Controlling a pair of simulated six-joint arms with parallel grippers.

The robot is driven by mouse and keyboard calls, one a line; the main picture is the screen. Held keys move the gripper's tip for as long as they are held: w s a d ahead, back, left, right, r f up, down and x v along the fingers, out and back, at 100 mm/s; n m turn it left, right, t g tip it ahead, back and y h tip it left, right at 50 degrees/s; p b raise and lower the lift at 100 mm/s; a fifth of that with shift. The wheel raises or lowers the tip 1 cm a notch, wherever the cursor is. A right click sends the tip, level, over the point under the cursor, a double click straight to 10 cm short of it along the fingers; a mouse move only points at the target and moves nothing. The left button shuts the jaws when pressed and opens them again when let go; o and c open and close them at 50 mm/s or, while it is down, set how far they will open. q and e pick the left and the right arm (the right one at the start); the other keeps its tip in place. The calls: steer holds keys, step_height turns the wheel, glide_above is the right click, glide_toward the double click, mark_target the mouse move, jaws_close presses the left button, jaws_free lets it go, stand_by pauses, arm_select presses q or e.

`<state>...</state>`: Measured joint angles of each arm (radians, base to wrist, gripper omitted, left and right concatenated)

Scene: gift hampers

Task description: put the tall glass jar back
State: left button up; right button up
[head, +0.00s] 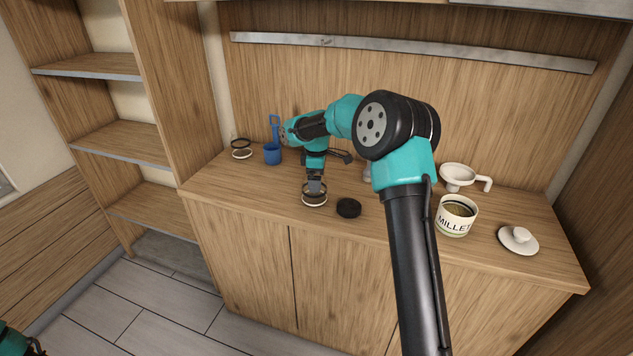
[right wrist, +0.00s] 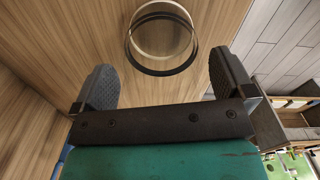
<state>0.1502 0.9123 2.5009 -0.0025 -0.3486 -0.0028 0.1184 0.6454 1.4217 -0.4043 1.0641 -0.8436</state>
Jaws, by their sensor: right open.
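A clear glass jar (head: 314,201) with a dark band and a pale ring stands on the counter, left of the black lid (head: 348,208). My right gripper (head: 315,185) points down right above this jar. In the right wrist view its two fingers are apart and empty, with the round glass jar (right wrist: 160,40) just beyond the fingertips. A second glass jar (head: 241,149) with a dark band stands farther back at the left end of the counter. I cannot tell the jars' heights from here. My left gripper is not in view.
A blue scoop (head: 272,154) stands beside the back-left jar. A millet canister (head: 456,217), a white funnel (head: 458,176) and a white lid (head: 518,240) are at the right. Shelves (head: 120,139) at the left look empty. The front-left counter is clear.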

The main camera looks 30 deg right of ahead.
step_height(320, 180, up, 10)
steer(key=shift+r, duration=0.2)
stand_by(0.8)
